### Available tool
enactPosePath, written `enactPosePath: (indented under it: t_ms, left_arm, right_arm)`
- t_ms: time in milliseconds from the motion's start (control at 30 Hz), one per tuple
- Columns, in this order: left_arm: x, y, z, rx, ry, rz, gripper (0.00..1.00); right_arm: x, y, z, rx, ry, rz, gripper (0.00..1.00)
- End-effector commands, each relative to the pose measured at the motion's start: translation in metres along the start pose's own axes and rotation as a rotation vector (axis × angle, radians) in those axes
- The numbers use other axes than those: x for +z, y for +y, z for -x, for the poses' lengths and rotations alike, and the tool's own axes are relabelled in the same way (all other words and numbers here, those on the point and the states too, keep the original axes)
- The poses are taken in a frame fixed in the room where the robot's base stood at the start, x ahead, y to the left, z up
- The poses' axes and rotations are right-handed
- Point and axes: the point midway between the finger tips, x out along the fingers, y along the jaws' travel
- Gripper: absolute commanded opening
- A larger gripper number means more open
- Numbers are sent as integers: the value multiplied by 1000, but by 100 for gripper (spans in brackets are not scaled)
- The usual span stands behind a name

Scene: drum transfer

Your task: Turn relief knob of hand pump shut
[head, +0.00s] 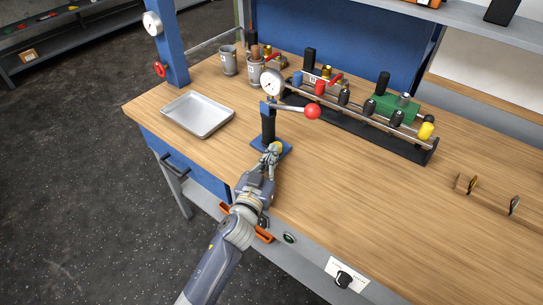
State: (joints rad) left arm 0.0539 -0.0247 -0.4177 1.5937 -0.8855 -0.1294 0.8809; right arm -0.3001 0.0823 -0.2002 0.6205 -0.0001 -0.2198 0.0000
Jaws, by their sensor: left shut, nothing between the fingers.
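The hand pump (268,128) stands on a blue base near the front edge of the bench. It has a black body, a round white gauge (271,83) on top and a lever with a red ball (312,112) reaching right. My left gripper (273,153) is shut at the pump's base, on its front side. A small yellowish round part shows at the fingertips; I cannot tell whether it is the relief knob or whether the fingers touch it. The gripper hides part of the base. My right gripper is not in view.
A metal tray (179,125) lies left of the pump. Grey cups (229,62) with tools stand behind it. A black rack (400,147) with several tools and fittings runs behind and right. Small hooks (472,184) are at the right. The front right bench top is clear.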

Motion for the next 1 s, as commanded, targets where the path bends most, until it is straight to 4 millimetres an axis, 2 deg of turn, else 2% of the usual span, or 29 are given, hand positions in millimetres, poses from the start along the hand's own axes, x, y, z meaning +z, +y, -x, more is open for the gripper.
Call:
enactPosePath:
  t_ms: [33,167,467,600,767,1000]
  left_arm:
    - [0,0,0,0,0,0,14]
    - [0,0,0,1,0,0,44]
    - [0,0,0,0,0,0,44]
    - [1,0,7,0,-1,-1,44]
    - [2,0,31,1,-2,1,44]
    - [2,0,79,0,-3,2,44]
  right_arm:
    - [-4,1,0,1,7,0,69]
    - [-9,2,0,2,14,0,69]
    - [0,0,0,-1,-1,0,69]
    - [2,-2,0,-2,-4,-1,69]
    - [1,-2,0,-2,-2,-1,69]
    - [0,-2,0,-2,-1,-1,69]
